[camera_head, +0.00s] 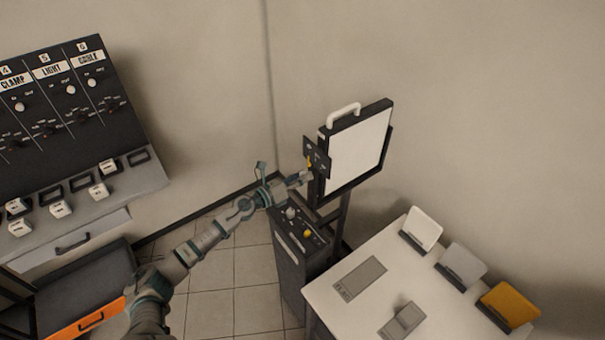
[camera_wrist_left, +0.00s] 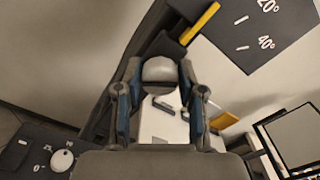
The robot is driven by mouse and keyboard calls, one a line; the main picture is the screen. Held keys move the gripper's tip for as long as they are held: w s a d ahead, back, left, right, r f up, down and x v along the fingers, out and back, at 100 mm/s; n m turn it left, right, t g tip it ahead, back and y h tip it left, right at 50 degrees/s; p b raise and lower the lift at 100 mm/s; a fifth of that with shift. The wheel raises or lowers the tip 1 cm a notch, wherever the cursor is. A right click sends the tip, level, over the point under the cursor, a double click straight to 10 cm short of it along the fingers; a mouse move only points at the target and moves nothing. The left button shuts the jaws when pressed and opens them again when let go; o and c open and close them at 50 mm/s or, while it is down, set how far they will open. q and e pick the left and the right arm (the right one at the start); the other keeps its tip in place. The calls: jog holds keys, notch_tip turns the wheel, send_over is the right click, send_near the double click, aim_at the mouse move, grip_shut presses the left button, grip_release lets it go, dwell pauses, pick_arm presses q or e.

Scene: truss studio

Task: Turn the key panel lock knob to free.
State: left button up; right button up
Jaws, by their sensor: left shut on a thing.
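The key panel (camera_head: 358,150) is a white board in a black frame with a white handle on top, on a dark stand. My left gripper (camera_head: 303,178) reaches the panel's left side, just below the plate. In the wrist view its fingers (camera_wrist_left: 160,80) are shut on a grey rounded knob (camera_wrist_left: 160,70), which appears to be the lock knob. I cannot read any lock marking. My right gripper is out of view.
Below the panel a dark box (camera_head: 291,262) carries a white knob (camera_head: 291,213) and a yellow knob (camera_head: 307,233). A white table (camera_head: 333,303) with several upright cards stands at lower right. A labelled control board (camera_head: 75,110) is at left. Tiled floor (camera_head: 206,300) is open between.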

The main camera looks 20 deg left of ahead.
pick_arm(q)
jog(key=shift+w+a+r+n+p, duration=0.15)
jog(key=shift+n+p, duration=0.35)
jog(key=shift+n, duration=0.4)
jog(key=o, duration=1.1)
jog(key=shift+a, duration=0.1)
jog(key=v, duration=1.2)
jog(key=shift+a+f, duration=0.25)
jog(key=shift+a, duration=0.05)
jog(key=shift+d, duration=0.15)
